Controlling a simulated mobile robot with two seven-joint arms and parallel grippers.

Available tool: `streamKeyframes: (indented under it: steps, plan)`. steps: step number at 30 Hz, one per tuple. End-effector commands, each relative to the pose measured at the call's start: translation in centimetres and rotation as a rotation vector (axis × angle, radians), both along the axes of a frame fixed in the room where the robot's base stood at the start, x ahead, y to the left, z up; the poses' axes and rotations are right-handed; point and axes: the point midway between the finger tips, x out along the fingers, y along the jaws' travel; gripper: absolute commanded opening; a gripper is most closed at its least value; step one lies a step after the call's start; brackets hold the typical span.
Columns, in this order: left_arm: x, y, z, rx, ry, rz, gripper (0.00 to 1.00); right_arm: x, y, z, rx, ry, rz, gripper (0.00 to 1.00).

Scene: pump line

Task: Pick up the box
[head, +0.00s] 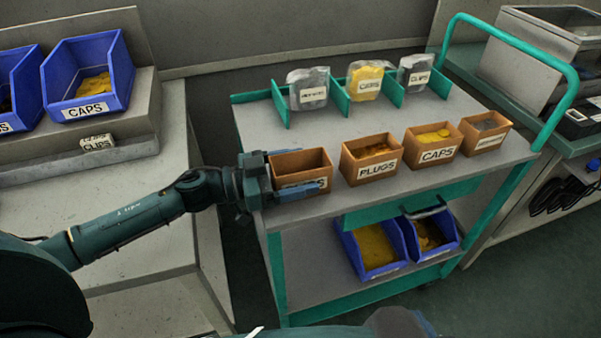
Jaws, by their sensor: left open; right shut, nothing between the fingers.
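Several small brown boxes stand in a row on the top of a grey and teal cart. The leftmost box (302,163) looks empty, and its front label is partly hidden by a finger. My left gripper (298,170) reaches in from the left and is open around this box. One finger is at its back side and the other lies across its front; I cannot tell whether they touch it. To its right are boxes labelled PLUGS (372,158) and CAPS (433,144). Part of my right gripper (424,323) shows at the bottom edge, shut, apart from the boxes.
The cart top (257,128) has teal dividers with bagged parts (310,88) behind the boxes. Blue bins (373,248) sit on the lower shelf. A blue CAPS bin (88,75) stands on the left bench. A teal handle (520,45) rises at the cart's right.

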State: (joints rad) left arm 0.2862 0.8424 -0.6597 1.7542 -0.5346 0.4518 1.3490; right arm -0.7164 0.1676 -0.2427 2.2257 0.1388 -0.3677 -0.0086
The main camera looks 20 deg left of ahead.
Motion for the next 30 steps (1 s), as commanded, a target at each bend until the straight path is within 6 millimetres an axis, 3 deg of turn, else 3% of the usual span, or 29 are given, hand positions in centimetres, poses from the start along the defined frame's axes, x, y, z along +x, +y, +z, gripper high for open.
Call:
streamKeyframes:
  steps: [9,26,30]
  plan:
    - [0.41,-0.62,-0.04,0.0,0.001,0.001,0.8,0.15,0.09,-0.02,0.0,0.001,0.001,0.0]
    - [0.38,-0.6,-0.01,0.0,0.001,0.001,0.34,0.13,0.11,-0.06,0.0,0.002,0.002,0.0]
    - [0.39,-0.59,0.0,-0.001,0.001,0.001,0.33,0.12,0.11,-0.06,0.0,0.002,0.001,0.0]
